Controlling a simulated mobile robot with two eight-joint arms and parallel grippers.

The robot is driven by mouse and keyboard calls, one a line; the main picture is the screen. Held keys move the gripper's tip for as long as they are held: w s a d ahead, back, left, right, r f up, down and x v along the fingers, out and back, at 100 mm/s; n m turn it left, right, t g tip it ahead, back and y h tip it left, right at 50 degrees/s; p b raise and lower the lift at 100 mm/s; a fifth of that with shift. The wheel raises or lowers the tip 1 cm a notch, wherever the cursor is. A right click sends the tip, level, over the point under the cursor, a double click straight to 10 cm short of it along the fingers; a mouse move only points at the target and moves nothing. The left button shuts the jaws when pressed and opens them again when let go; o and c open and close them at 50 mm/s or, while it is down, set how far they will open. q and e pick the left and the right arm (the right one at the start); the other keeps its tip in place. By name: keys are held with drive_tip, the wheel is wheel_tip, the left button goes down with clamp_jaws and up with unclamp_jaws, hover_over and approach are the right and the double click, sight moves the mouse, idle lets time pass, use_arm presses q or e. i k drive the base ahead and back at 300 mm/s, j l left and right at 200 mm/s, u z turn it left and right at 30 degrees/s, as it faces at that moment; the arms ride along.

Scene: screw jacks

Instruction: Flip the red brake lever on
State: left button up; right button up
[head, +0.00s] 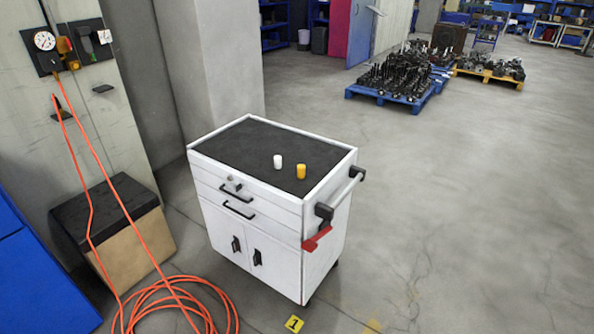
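The red brake lever (317,239) sits low on the right side of a white tool cart (250,205), near its front right corner. It is just below the black lower mount of the cart's side handle (340,197). The lever looks tilted, with its lower end toward the cart's front edge. I cannot tell from this view whether it is on or off. Neither of my grippers is in the head view.
A white cylinder (278,161) and a yellow cylinder (301,171) stand on the cart's black top. An orange hose (165,300) lies coiled at the front left. A yellow floor marker (294,323) lies in front. The floor (440,210) on the right is clear.

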sight(310, 245)
drive_tip(key=i+l, duration=0.15)
drive_tip(key=i, duration=0.25)
drive_tip(key=i+l, duration=0.1)
drive_tip(key=i, duration=0.3)
drive_tip(key=i+l, duration=0.15)
drive_tip(key=i, duration=0.25)
